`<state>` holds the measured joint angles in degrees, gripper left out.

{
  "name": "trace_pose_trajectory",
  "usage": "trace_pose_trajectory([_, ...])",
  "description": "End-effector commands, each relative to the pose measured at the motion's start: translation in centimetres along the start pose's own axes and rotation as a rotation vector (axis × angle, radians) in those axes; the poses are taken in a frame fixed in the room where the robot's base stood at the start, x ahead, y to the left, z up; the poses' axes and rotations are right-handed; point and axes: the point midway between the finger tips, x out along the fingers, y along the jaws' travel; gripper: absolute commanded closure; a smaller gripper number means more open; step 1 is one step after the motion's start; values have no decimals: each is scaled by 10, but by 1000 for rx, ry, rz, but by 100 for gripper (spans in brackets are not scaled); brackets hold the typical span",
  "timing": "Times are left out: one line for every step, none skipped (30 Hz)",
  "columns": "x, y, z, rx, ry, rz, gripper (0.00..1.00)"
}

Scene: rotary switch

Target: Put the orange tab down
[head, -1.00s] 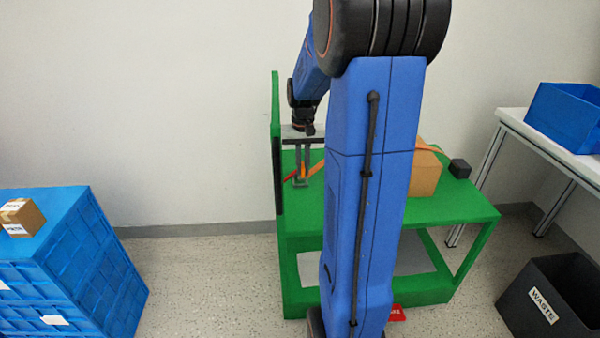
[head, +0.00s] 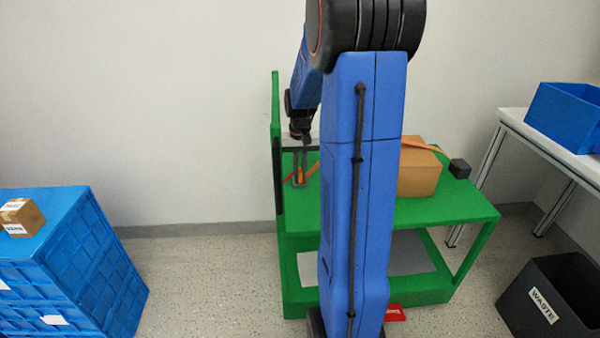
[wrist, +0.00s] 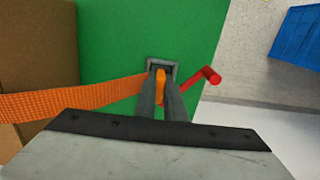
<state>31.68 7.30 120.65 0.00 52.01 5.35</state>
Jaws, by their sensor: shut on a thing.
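My gripper (wrist: 159,88) is shut on the small orange tab (wrist: 160,76), which shows between the two grey fingertips in the wrist view. The fingertips and tab overlap a small square grey frame (wrist: 176,66) on the green table; whether they touch it I cannot tell. In the head view my gripper (head: 299,170) points down over the left part of the green table (head: 440,205), with a bit of orange tab (head: 299,175) between its fingers. A red lever (wrist: 207,77) is just right of the fingertips in the wrist view.
An orange strap (wrist: 75,99) runs from the cardboard box (wrist: 40,55) towards the gripper. In the head view the box (head: 420,170) stands on the table, partly behind my arm. A small black block (head: 459,168) is at its right. A green upright panel (head: 276,110) borders the left.

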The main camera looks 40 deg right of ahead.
Motion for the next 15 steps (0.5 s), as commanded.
trace_pose_trajectory([0, 0, 0, 0, 0, 0, 83])
trace_pose_trajectory([0, 0, 0, 0, 0, 0, 76])
trace_pose_trajectory([0, 0, 0, 0, 0, 0, 72])
trace_pose_trajectory([0, 0, 0, 0, 0, 0, 72])
trace_pose_trajectory([0, 0, 0, 0, 0, 0, 72])
trace_pose_trajectory([0, 0, 0, 0, 0, 0, 72])
trace_pose_trajectory([0, 0, 0, 0, -1, 0, 72])
trace_pose_trajectory([0, 0, 0, 0, 0, 0, 72])
trace_pose_trajectory([-1, 0, 0, 0, 0, 0, 72])
trace_pose_trajectory([-2, 0, 0, 0, 0, 0, 72])
trace_pose_trajectory([-4, 0, 0, 0, 0, 0, 72])
trace_pose_trajectory([-7, 0, 0, 0, 0, 0, 72])
trace_pose_trajectory([-11, 0, 0, 0, 1, 0, 72])
trace_pose_trajectory([-15, 0, 0, 0, 2, 0, 72])
trace_pose_trajectory([-21, 0, 0, 0, 3, 0, 72])
